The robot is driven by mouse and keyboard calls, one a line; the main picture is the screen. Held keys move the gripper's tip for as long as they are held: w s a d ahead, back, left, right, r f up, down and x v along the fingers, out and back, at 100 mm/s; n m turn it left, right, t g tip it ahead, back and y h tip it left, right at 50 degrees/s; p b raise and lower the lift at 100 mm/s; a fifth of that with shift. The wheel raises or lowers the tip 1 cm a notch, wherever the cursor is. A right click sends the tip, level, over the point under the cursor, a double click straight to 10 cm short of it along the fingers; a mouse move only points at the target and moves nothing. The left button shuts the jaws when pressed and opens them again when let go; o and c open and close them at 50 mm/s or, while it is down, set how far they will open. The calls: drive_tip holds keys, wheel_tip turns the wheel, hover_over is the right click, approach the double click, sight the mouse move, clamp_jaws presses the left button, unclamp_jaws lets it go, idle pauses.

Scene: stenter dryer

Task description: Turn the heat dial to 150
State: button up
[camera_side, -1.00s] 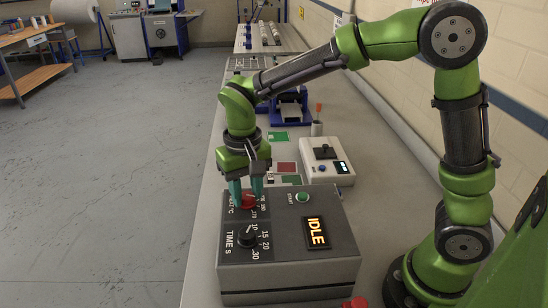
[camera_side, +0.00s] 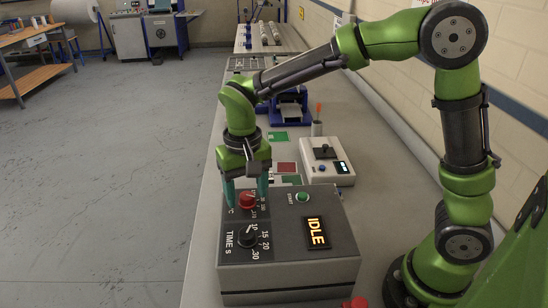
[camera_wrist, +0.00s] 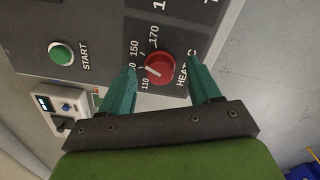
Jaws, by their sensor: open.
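The red heat dial (camera_side: 247,201) sits on the sloped top of the grey control box (camera_side: 290,280), above the black TIME dial (camera_side: 247,236). In the wrist view the heat dial (camera_wrist: 160,68) has a white pointer line aimed left and slightly down, around the 110 to 130 side, below the 150 mark. One finger partly hides the scale near 130. My gripper (camera_side: 246,194) is open, pointing down, with its teal fingers on either side of the red dial. In the wrist view there are gaps between the gripper (camera_wrist: 163,66) fingers and the dial.
A green START button (camera_side: 302,197) and a display reading IDLE (camera_side: 317,233) are on the same box. A small white device (camera_side: 326,162) stands behind it on the bench. A red object (camera_side: 355,302) lies at the front.

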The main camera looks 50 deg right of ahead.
sight(259, 203)
wheel_tip(259, 203, up, 17)
idle(0.6)
drive_tip(key=s+d+f+t+y, duration=0.1)
drive_tip(key=s+d+f+t, duration=0.2)
drive_tip(key=s, duration=0.4)
drive_tip(key=s+d+f+t+y, duration=0.1)
drive_tip(key=s+d+f+t, duration=0.3)
drive_tip(key=s+d, duration=0.2)
drive_tip(key=shift+s+d+f+n, duration=0.2)
drive_tip(key=shift+s+d+n, duration=0.05)
drive_tip(key=shift+s+n, duration=0.1)
drive_tip(key=shift+o, duration=0.2)
idle(0.3)
